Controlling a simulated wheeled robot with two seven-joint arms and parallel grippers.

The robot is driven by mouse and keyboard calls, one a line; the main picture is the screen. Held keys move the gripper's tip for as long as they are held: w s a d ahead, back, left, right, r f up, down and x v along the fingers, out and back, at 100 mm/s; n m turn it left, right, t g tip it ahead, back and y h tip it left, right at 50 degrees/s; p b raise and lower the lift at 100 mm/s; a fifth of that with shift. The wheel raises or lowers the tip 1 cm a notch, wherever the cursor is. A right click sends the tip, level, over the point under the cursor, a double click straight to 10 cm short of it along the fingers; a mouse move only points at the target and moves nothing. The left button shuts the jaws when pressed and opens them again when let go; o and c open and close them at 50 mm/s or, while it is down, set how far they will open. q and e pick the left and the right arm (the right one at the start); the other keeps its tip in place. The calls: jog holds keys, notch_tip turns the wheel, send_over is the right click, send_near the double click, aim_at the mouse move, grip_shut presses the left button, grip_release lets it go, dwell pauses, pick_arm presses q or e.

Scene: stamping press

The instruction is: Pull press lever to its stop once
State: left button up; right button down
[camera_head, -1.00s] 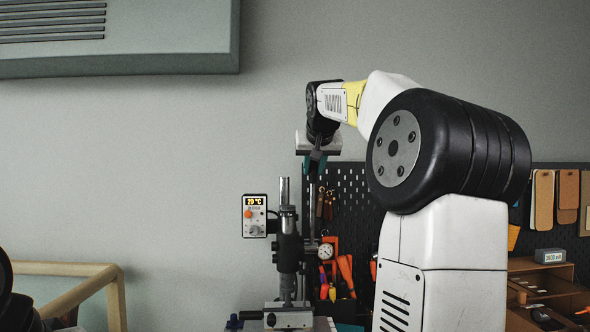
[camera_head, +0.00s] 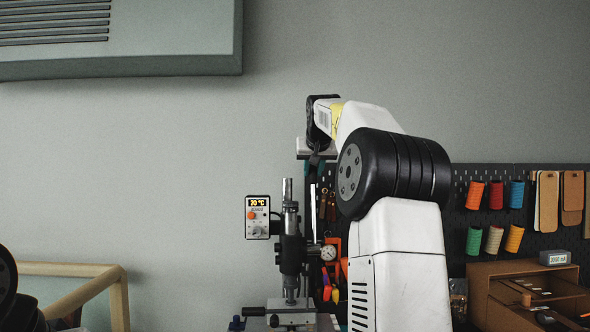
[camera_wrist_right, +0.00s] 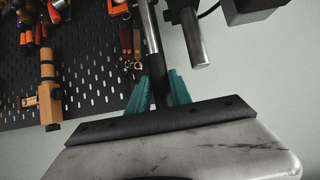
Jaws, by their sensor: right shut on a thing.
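The stamping press (camera_head: 291,252) stands at the lower middle of the head view, with a steel column and a round dial gauge (camera_head: 328,252). Its lever (camera_head: 313,205) is a slim rod rising close to upright beside the column. My right gripper (camera_head: 314,166) is at the lever's upper end, above the press head. In the right wrist view, the teal fingers (camera_wrist_right: 165,88) are shut around the lever (camera_wrist_right: 153,45), whose gripped end is partly hidden. The steel column also shows there (camera_wrist_right: 193,40). My left gripper is out of view.
A control box (camera_head: 257,217) with a lit display is left of the column. A pegboard (camera_head: 462,190) with tools, thread spools and leather pieces stands behind. A brown organiser (camera_head: 490,290) is at right. A wooden frame (camera_head: 118,300) is at lower left; the wall between is clear.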

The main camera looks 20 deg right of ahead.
dwell(0.5)
jog(key=c, duration=1.3)
grip_release()
jog(key=o, duration=0.5)
jog(key=shift+o, duration=0.2)
jog(key=v, duration=0.7)
jog(key=s+a+f+n+g+y, duration=0.1)
jog(key=s+a+f, duration=0.4)
jog(key=s+f, duration=0.6)
jog(key=s+a+f+n+g+y, duration=0.1)
jog(key=s+a+f+g+y, duration=0.1)
jog(key=s+a+f, duration=0.4)
jog(key=s+a+f+n+g+y, duration=0.1)
jog(key=s+a+f, duration=0.5)
jog(key=s+f, duration=0.9)
jog(key=shift+s+a+f+n+g+y, duration=0.25)
jog(key=shift+s+f+y, duration=0.2)
jog(key=shift+f, duration=0.4)
